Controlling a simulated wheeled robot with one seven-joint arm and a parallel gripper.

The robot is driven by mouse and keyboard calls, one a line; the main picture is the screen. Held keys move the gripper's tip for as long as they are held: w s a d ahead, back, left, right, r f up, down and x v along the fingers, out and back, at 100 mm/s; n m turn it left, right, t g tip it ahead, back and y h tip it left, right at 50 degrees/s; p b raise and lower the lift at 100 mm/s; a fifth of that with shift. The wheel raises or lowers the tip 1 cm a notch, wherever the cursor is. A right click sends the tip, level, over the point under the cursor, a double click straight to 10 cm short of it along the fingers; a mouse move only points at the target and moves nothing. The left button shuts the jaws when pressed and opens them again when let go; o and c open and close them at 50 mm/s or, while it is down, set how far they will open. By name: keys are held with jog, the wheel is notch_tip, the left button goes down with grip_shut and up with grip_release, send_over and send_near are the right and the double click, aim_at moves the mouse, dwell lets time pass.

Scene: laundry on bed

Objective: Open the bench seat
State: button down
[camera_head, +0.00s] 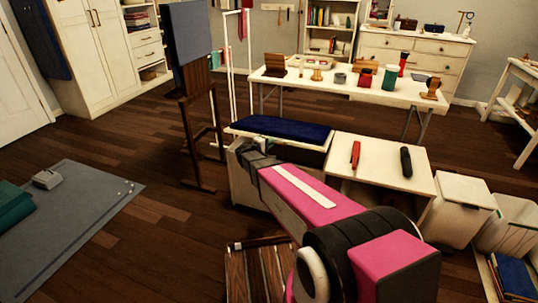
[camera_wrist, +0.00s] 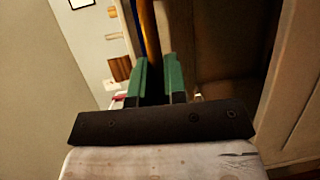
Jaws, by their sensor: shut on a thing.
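The bench has a seat with a dark blue cushion (camera_head: 282,128) on a pale lid, above a pale box body (camera_head: 243,188). The lid looks slightly raised, with a dark gap under its front edge. My gripper (camera_head: 244,146) is at the front left of the seat. In the wrist view its green fingers (camera_wrist: 158,80) are closed on the thin edge of the seat lid (camera_wrist: 149,38). Dark space shows to the right of that edge. My arm hides part of the bench front, and the exact grip contact is partly hidden.
A low white table (camera_head: 378,178) with a red item (camera_head: 355,154) and a black item (camera_head: 406,161) stands right of the bench. A long white table (camera_head: 345,86) stands behind. A wooden stand (camera_head: 196,125) is at left.

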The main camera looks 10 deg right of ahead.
jog(key=w+d+r+n+g+y, duration=0.15)
jog(key=w+r, duration=0.25)
jog(key=r, duration=0.4)
jog(key=w+d+r+g+y, duration=0.1)
jog(key=w+d+r, duration=0.2)
jog(key=w+r, duration=0.3)
jog(key=w+d+r+n+g+y, duration=0.1)
jog(key=w+d+r+g+y, duration=0.15)
jog(key=r, duration=0.65)
jog(key=w+d+r+g, duration=0.1)
jog(key=w+d+r, duration=0.2)
jog(key=w, duration=0.4)
jog(key=w+d+r+g+y, duration=0.1)
jog(key=w+d+r, duration=0.2)
jog(key=w+d, duration=0.2)
jog(key=w+d+r+g+y, duration=0.1)
jog(key=w+d+r, duration=0.3)
jog(key=w, duration=0.5)
jog(key=shift+w+d+n+g, duration=0.3)
jog(key=shift+d+n+g, duration=0.05)
jog(key=shift+g, duration=0.05)
jog(key=c, duration=1.2)
grip_release()
